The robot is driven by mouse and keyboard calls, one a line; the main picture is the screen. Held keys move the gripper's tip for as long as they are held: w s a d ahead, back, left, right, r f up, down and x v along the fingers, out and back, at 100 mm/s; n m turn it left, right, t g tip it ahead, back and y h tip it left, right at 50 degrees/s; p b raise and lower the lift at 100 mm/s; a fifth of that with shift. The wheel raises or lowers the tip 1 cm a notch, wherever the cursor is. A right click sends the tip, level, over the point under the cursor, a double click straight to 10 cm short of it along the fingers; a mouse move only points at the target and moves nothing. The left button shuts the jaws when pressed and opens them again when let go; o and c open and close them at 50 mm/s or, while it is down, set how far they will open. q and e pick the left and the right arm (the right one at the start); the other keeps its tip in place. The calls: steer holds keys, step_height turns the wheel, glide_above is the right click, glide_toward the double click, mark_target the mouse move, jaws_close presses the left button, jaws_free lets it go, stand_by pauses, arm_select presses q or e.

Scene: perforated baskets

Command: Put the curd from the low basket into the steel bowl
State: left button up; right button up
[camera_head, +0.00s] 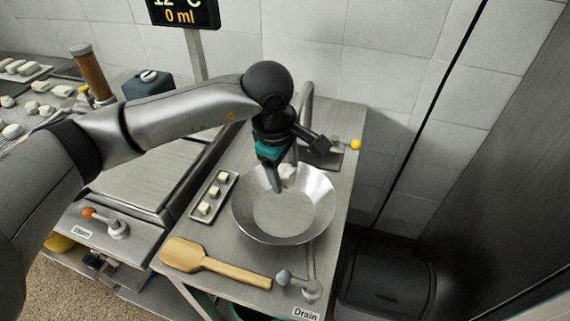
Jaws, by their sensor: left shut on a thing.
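The steel bowl (244,218) is wide, shiny and round, and it stands on the metal counter in the middle of the head view. My left gripper (283,178) reaches in from the left and points down over the back part of the bowl. It is shut on a white curd piece (288,170), partly hidden by the fingers. I cannot tell whether the curd touches the bowl's wall. My right gripper is not in view.
A wooden paddle (210,262) lies in front of the bowl, beside a drain lever (298,284). A faucet (307,100) stands behind. Several white pieces lie on trays and a rack (32,116) at the far left. A dark bin (388,285) stands at right.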

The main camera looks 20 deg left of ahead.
arm_select(q)
steer(key=b, duration=0.4)
glide_above(285, 213)
steer(key=x, duration=0.3)
steer(key=s+x, duration=0.1)
steer(key=x, duration=0.3)
steer(key=shift+s+a+f, duration=0.2)
steer(key=shift+s+f, duration=0.05)
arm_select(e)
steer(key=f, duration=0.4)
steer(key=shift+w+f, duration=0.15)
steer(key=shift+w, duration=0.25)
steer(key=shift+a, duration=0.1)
arm_select(q)
steer(key=o, duration=1.4)
steer(key=shift+r, duration=0.1)
steer(key=p+v, duration=0.2)
steer(key=v, duration=0.1)
steer(key=w+p+v, duration=0.1)
steer(key=p+v, duration=0.1)
steer(key=v, duration=0.2)
steer(key=shift+w+d+r, duration=0.1)
steer(key=shift+w+d, duration=0.05)
steer(key=shift+w, duration=0.1)
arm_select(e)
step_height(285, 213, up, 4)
